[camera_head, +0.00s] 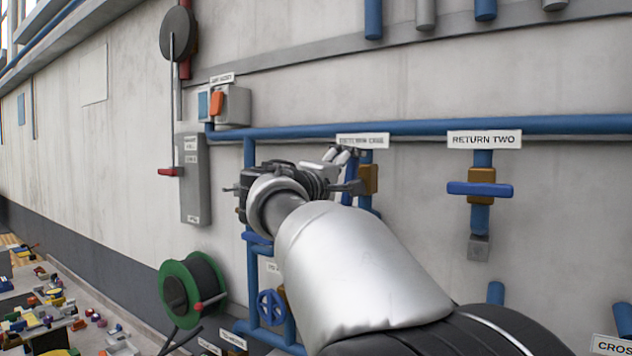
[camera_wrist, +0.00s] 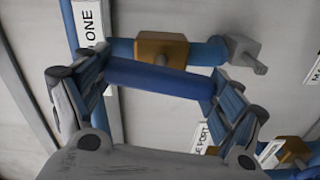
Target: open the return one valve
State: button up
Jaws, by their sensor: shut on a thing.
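The return one valve has a brass body (camera_wrist: 163,48) on a blue pipe and a blue bar handle (camera_wrist: 160,79). In the wrist view the handle lies lengthwise along the pipe. My gripper (camera_head: 344,171) is at this valve, below a label (camera_head: 362,141) that my gripper partly covers in the head view. In the wrist view its fingers (camera_wrist: 157,84) stand at the two ends of the handle and are shut on it. The label (camera_wrist: 90,25) there shows "ONE". My arm hides much of the valve in the head view.
The return two valve handle (camera_head: 480,189) lies across its pipe at the right. A blue main pipe (camera_head: 420,129) runs above. A grey box with a red lever (camera_head: 168,172), a green hose reel (camera_head: 190,288) and a blue handwheel (camera_head: 271,306) are at the left and below.

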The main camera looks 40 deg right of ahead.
jog(key=o, duration=0.9)
jog(key=v, duration=1.2)
